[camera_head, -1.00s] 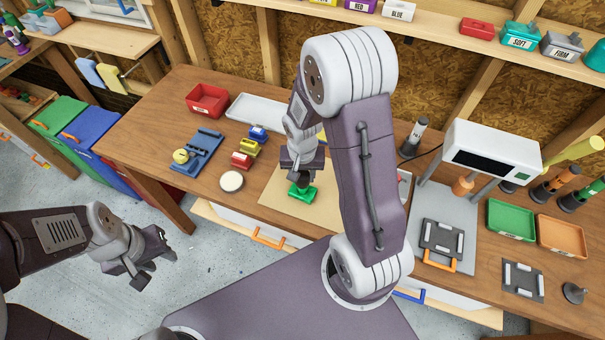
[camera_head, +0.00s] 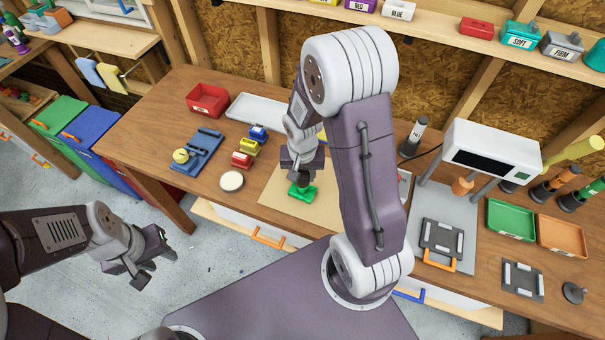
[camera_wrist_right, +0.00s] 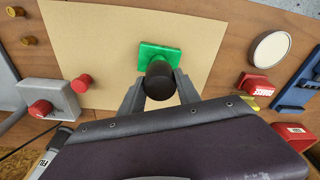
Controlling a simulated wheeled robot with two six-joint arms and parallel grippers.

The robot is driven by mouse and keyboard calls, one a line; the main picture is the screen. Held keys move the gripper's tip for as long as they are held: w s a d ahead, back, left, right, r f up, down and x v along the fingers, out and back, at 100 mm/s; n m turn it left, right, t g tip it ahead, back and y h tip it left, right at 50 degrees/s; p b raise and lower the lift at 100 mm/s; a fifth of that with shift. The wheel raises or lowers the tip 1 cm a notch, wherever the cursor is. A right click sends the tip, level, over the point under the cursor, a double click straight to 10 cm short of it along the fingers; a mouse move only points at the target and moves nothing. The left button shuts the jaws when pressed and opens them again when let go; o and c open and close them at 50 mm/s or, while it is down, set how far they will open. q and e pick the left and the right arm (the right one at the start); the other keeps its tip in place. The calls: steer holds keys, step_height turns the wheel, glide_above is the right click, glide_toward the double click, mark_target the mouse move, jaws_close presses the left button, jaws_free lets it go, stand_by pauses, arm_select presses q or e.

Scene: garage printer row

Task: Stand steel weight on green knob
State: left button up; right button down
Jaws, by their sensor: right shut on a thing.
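My right gripper (camera_head: 302,176) is shut on a dark, round steel weight (camera_wrist_right: 160,82), held between both fingertips in the right wrist view. The green knob (camera_head: 302,193) lies on the tan mat directly under the gripper in the head view. In the right wrist view the green knob (camera_wrist_right: 158,55) shows just beyond the weight, which hides part of it. Whether weight and knob touch cannot be told. My left gripper (camera_head: 157,266) is open and empty, over the floor left of the bench.
The tan mat (camera_head: 270,199) is mostly bare around the knob. A white round disc (camera_head: 231,181) and small red, yellow and blue blocks (camera_head: 241,160) stand left of it. A red knob (camera_wrist_right: 82,84) is near the mat's edge. A white-headed machine (camera_head: 490,150) stands to the right.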

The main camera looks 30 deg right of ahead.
steer(key=shift+f+b, duration=0.55)
stand_by(0.5)
steer(key=c, duration=0.8)
jaws_free()
steer(key=o, duration=0.6)
steer(key=shift+o, duration=0.2)
steer(key=r, duration=0.6)
steer(key=s+r, duration=0.1)
steer(key=r, duration=0.2)
steer(key=shift+a, duration=0.3)
